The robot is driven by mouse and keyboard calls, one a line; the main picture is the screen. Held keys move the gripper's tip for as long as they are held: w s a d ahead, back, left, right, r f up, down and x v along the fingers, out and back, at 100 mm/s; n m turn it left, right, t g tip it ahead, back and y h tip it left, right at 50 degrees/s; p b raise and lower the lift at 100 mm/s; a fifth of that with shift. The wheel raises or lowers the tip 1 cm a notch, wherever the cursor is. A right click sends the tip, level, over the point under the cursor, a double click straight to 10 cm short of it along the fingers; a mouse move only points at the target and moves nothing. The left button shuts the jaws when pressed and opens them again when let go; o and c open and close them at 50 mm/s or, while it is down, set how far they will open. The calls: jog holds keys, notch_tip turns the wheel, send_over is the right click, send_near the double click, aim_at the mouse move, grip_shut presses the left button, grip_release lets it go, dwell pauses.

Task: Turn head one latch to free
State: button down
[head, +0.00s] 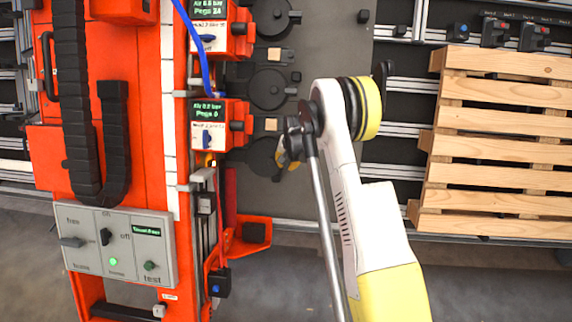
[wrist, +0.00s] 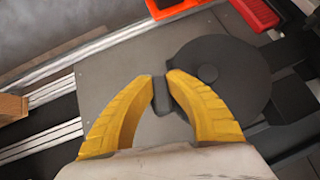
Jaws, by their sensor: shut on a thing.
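My gripper (wrist: 161,84) is shut on a small dark block (wrist: 161,97) over a grey plate, beside a round black disc (wrist: 218,80). In the head view its yellow fingers (head: 290,158) show only in part, near the lowest black disc (head: 262,157); my arm hides the rest. Two orange head modules, one upper (head: 220,32) and one lower (head: 219,126), carry lit displays and blue-marked white plates. I cannot tell which part is the head one latch.
The orange gantry column (head: 120,130) stands left, with a black cable chain (head: 75,100). A blue hose (head: 196,50) runs to the modules. A wooden pallet (head: 500,140) stands at right. An orange bracket (head: 245,238) juts out below the modules. Grey floor lies in front.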

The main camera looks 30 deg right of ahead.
jog(key=shift+n+g+h, duration=0.6)
jog(key=shift+n+h, duration=0.1)
jog(key=shift+s+f, duration=0.1)
jog(key=c, duration=1.3)
grip_release()
jog(key=shift+c, duration=0.2)
jog(key=v, duration=1.2)
